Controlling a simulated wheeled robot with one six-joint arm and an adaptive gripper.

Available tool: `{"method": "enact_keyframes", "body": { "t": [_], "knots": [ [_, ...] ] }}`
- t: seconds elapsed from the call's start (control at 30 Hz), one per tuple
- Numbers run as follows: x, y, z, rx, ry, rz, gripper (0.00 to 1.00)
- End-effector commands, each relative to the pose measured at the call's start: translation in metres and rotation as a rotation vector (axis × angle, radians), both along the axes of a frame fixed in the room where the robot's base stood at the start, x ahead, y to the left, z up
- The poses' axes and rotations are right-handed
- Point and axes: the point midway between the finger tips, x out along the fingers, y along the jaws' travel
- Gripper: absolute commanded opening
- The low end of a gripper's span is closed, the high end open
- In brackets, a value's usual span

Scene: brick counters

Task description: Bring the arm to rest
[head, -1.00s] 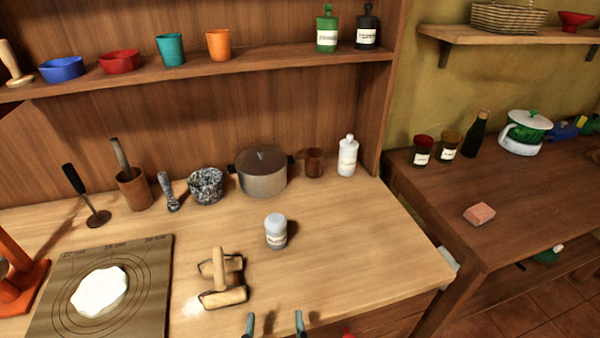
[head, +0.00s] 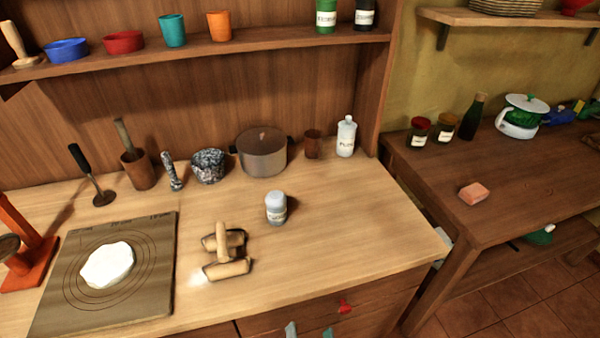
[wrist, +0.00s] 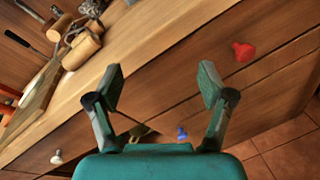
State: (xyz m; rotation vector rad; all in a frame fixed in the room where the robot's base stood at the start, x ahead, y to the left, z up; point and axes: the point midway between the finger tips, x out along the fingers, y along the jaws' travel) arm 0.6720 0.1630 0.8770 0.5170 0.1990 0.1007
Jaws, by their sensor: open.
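My gripper (wrist: 160,88) is open and empty in the wrist view, its two green fingers spread apart in front of the wooden drawer fronts. In the head view only the fingertips of my gripper (head: 309,331) show at the bottom edge, below the counter's front edge. The rest of my arm is out of the head view. Nothing lies between the fingers.
The wooden counter (head: 350,235) holds a jar (head: 276,208), wooden rollers (head: 226,268), a board with dough (head: 107,265) and a pot (head: 262,152). A red drawer knob (wrist: 244,51) sits right of my fingers. Floor tiles (head: 480,320) show at right.

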Motion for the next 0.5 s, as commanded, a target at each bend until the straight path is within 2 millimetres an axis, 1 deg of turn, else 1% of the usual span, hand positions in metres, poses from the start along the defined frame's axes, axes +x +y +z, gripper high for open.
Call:
{"method": "enact_keyframes", "body": {
  "t": [0.03,0.17,0.23,0.37,0.5],
  "knots": [
    [-0.009,-0.014,-0.011,0.071,0.039,-0.010,0.80],
    [-0.037,-0.044,-0.033,0.350,0.146,-0.047,0.80],
    [-0.055,-0.060,-0.042,0.522,0.206,-0.079,0.80],
    [-0.092,-0.085,-0.051,0.855,0.299,-0.160,0.80],
    [-0.132,-0.107,-0.050,1.232,0.367,-0.271,0.80]
  ]
}}
